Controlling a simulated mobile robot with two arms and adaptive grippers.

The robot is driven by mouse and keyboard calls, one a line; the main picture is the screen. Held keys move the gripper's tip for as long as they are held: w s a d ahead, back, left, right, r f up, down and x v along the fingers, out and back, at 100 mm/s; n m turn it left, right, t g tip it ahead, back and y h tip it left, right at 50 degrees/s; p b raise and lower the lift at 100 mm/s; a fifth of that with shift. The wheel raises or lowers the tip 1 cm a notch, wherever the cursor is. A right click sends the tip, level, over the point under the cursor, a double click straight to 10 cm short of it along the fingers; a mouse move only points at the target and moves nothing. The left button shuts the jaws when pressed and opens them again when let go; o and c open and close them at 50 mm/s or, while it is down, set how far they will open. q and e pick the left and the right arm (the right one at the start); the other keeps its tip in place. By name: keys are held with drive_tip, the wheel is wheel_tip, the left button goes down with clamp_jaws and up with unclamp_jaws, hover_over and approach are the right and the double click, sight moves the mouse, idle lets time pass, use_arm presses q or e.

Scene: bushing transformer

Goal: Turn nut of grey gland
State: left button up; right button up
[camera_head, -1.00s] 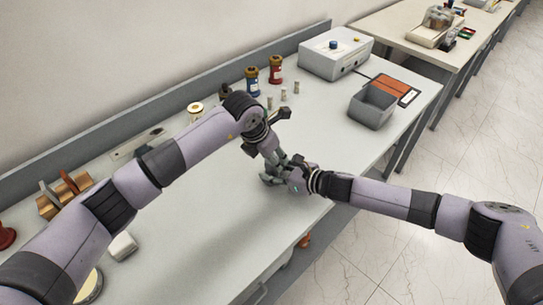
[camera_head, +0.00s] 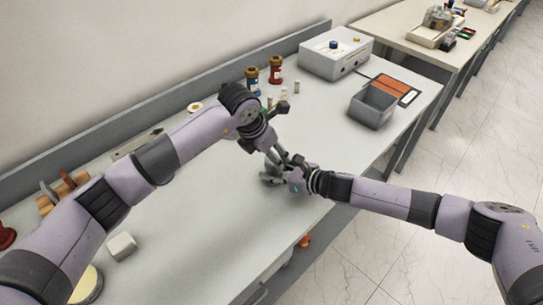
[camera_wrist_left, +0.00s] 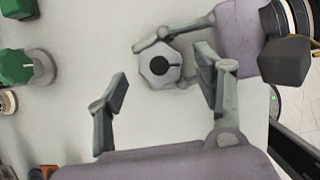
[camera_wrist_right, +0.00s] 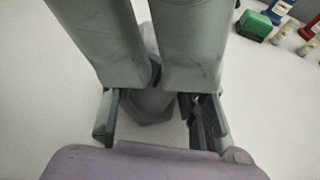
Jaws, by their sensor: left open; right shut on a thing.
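The grey gland (camera_wrist_left: 160,66) is a faceted grey piece with a dark round hole, seen from above in the left wrist view. My right gripper (camera_wrist_left: 166,62) is shut on it from the right, with a finger at its upper edge. In the right wrist view the gland (camera_wrist_right: 150,104) shows between the right fingers, partly hidden by the left gripper. My left gripper (camera_wrist_left: 163,88) is open above the gland, with one finger apart from it on the left and one close to its right side. In the head view both grippers meet over the table, and the right one (camera_head: 274,177) partly hides the gland.
A green knob-like piece (camera_wrist_left: 27,68) stands left in the left wrist view. Red (camera_head: 275,70) and blue (camera_head: 252,80) pieces, a white box (camera_head: 336,55) and a grey bin (camera_head: 373,107) stand farther back. A small white block (camera_head: 122,246) lies at left. The front table middle is clear.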

use_arm(q)
drive_tip(key=v, duration=1)
use_arm(e)
drive_tip(key=shift+f, duration=0.1)
use_arm(q)
drive_tip(key=shift+f, duration=0.1)
use_arm(e)
drive_tip(key=o, duration=1.2)
drive_tip(key=shift+o, duration=0.6)
drive_tip(key=shift+d, duration=0.1)
